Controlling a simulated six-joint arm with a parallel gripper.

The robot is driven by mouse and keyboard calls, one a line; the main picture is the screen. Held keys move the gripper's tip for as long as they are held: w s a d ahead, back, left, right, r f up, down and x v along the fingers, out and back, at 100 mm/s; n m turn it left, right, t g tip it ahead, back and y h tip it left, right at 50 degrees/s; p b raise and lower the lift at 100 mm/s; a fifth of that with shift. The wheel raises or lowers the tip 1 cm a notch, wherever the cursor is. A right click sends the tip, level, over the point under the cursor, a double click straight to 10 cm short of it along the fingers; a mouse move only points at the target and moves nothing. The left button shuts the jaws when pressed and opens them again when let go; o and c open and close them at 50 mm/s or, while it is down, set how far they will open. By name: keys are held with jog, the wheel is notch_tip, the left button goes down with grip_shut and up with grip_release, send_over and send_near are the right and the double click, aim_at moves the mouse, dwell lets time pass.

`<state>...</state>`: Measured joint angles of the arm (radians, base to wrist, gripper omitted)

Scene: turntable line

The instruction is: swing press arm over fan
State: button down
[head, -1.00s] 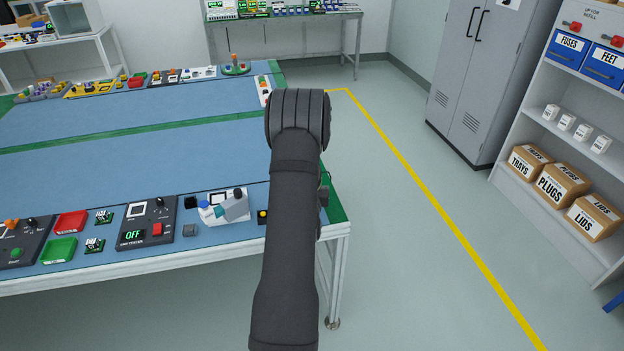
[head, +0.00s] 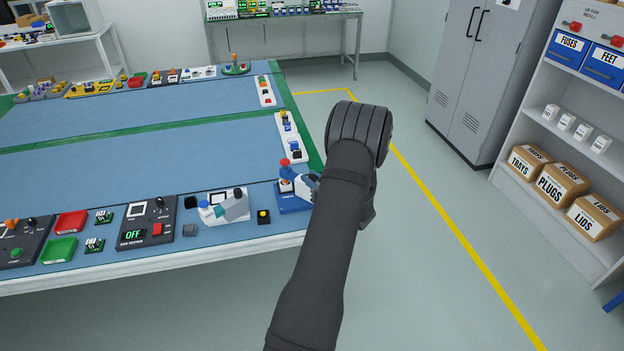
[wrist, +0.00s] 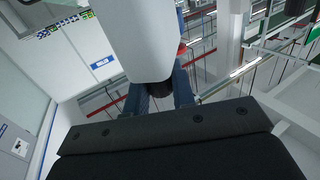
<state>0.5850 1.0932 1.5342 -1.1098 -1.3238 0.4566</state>
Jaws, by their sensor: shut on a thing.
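The press (head: 293,203) stands at the near right corner of the bench in the head view. It has a blue base, a red knob and a pale blue-grey arm (head: 305,186) reaching right towards my wrist. My gripper (wrist: 163,98) is largely hidden behind my own dark arm in the head view. It is shut on the press arm, but the contact itself is not clearly visible. In the wrist view a large pale rounded part and blue pieces fill the upper middle. I cannot make out a fan on the press.
Further left are a white fixture (head: 222,215) and a dark tester (head: 146,226) showing OFF. A white strip of parts (head: 291,138) lies behind the press. The blue bench middle is clear.

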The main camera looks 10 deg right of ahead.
jog(key=shift+n+g+y, duration=0.3)
jog(key=shift+n+y, duration=0.1)
jog(key=shift+y, duration=0.1)
jog(key=c, duration=1.3)
grip_release()
jog(key=shift+o, duration=0.2)
jog(key=v, duration=1.7)
jog(key=shift+s, duration=0.2)
jog(key=shift+d+f, duration=0.1)
jog(key=x, duration=1.7)
jog(key=shift+w, duration=0.2)
